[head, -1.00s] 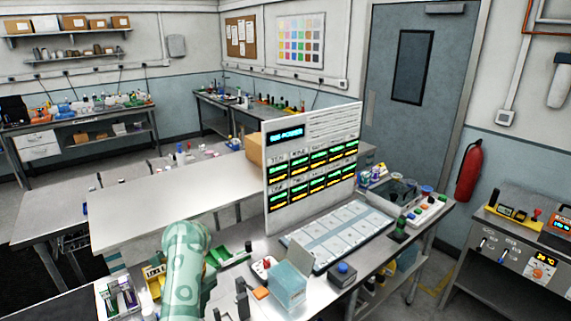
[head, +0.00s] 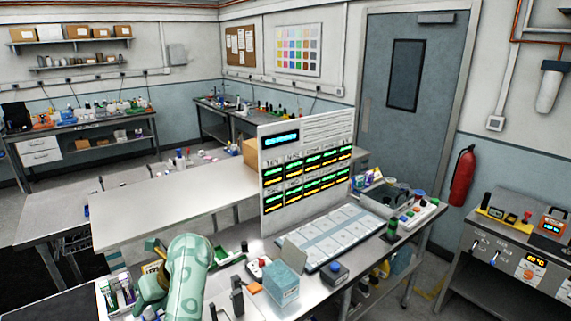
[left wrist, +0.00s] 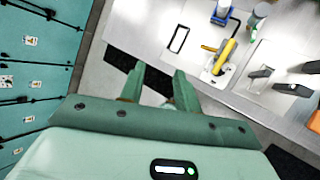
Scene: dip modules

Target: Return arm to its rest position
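My left arm (head: 188,265), pale green with darker rings, shows at the bottom left of the head view, over the near-left part of the work table. I cannot make out its fingertips clearly there. In the left wrist view my left gripper (left wrist: 159,72) has its two green fingers apart with nothing between them. Dark floor and the table edge show beyond them. My right gripper is in neither view.
The work table holds a display board (head: 308,180), a flat pale panel (head: 325,236), a light blue box (head: 282,284) and a blue-topped button box (head: 335,272). A yellow-handled tool (left wrist: 223,58) lies right of the fingers in the wrist view.

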